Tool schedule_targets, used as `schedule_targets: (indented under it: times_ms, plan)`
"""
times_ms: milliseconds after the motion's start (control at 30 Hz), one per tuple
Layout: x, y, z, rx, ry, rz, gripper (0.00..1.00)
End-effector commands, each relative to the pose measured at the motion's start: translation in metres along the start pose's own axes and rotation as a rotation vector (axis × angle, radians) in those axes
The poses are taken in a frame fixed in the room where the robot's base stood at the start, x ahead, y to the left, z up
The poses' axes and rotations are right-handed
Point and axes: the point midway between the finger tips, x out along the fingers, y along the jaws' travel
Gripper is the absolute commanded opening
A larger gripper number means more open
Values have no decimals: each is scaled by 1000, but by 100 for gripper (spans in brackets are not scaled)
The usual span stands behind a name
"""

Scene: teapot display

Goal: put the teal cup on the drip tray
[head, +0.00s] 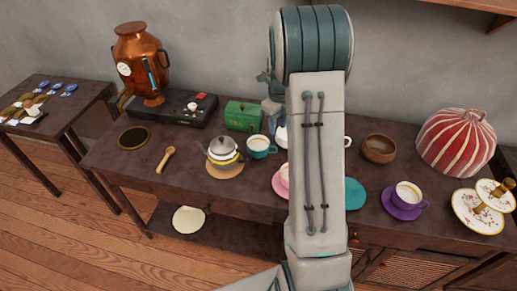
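The teal cup (261,147) stands upright on the table behind and right of the silver-lidded teapot (223,151), with pale contents. A round dark disc with a brass-coloured rim, which looks like the drip tray (132,138), lies bare on the table's left part, in front of the copper urn. My gripper (272,116) shows only partly, beside my large upright arm link, above and behind the teal cup and apart from it. Its fingers are too small and hidden to tell open from shut.
A copper urn (141,65) stands on a black base (177,107). A green box (242,116) is behind the cup. A wooden spoon (165,159) lies between teapot and disc. A teal saucer (354,193), purple saucer (400,211), wooden bowl (379,149) and striped dome (455,142) are right.

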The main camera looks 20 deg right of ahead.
Motion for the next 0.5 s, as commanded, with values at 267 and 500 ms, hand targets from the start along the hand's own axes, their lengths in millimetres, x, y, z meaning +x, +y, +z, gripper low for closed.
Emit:
schedule_targets:
  times_ms: [267,500]
  plan:
    - [54,0,-1,2,3,4,33]
    - [79,0,-1,0,1,2,33]
